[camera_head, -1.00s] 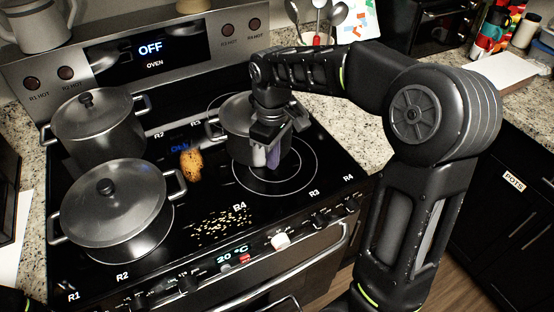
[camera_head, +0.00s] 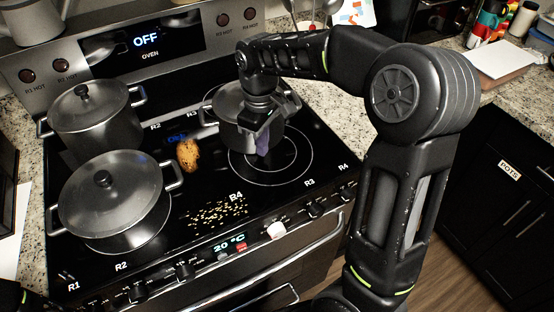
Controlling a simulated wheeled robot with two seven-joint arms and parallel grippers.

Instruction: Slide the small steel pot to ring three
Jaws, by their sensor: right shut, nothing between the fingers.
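The small steel pot (camera_head: 231,106) stands upright at the right rear of the black cooktop, beside a printed R3 label (camera_head: 192,114). Its lower body overlaps the far part of the marked front right ring (camera_head: 285,177) in the picture. Its left handle shows; its right side is partly hidden by my right wrist. My right gripper (camera_head: 264,143) is shut and empty, fingers down, at the near right side of the pot. I cannot tell whether it touches the pot. The ring under the pot is mostly hidden. My left gripper is out of view.
Two larger lidded pots stand on the left, one behind (camera_head: 92,120) and one in front (camera_head: 112,200). A brown potato-like lump (camera_head: 188,154) and scattered grains (camera_head: 218,213) lie mid-cooktop. The front right ring is bare nearest the knobs.

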